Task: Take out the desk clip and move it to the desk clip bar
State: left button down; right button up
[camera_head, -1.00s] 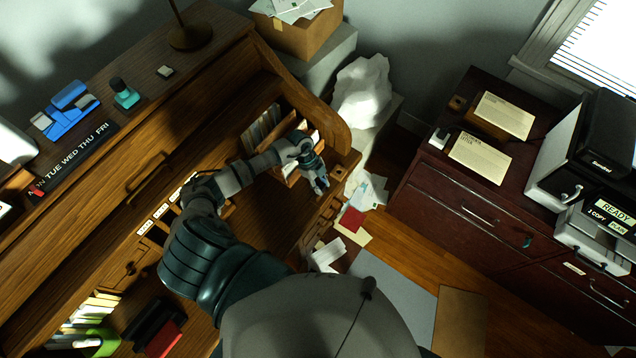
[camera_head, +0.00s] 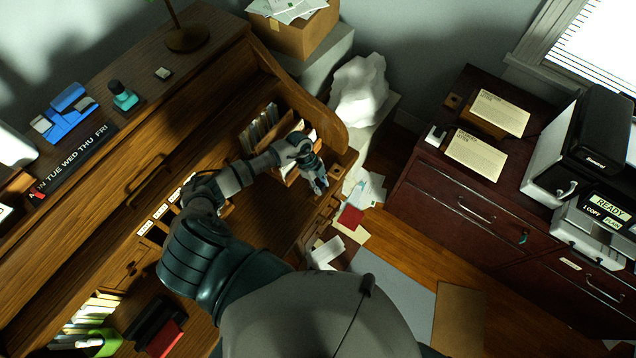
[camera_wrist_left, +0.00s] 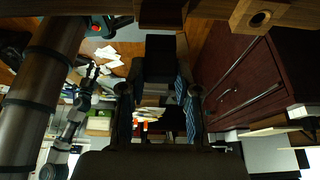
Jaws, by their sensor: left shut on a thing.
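My left gripper (camera_head: 318,180) hangs at the right end of the rolltop desk, beside the wooden organizer, fingers down. In the left wrist view its two dark fingers (camera_wrist_left: 160,110) stand on either side of the middle. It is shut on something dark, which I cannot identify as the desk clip. A wooden block with a round hole (camera_head: 337,170) sits at the desk's right corner, just right of the gripper; it also shows in the left wrist view (camera_wrist_left: 258,15). I cannot single out the desk clip bar. A dim limb with finger-like tips (camera_wrist_left: 92,72) may be my right gripper.
A weekday bar (camera_head: 76,158) with a red marker lies on the desk top. Papers (camera_head: 368,190) lie on the floor between desk and cabinet.

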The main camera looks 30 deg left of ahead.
pick_arm(q)
jog(key=shift+d, duration=0.15)
jog(key=shift+a+f, duration=0.25)
jog(key=shift+a, duration=0.1)
jog(key=shift+f, duration=0.4)
jog(key=shift+d+r, duration=0.2)
jog(key=shift+d, duration=0.1)
jog(key=shift+r+p, duration=0.25)
jog(key=shift+p, duration=0.05)
jog(key=shift+a, duration=0.15)
pick_arm(e)
jog(key=shift+d+r, duration=0.5)
jog(key=shift+d, duration=0.05)
pick_arm(q)
jog(key=shift+a, duration=0.1)
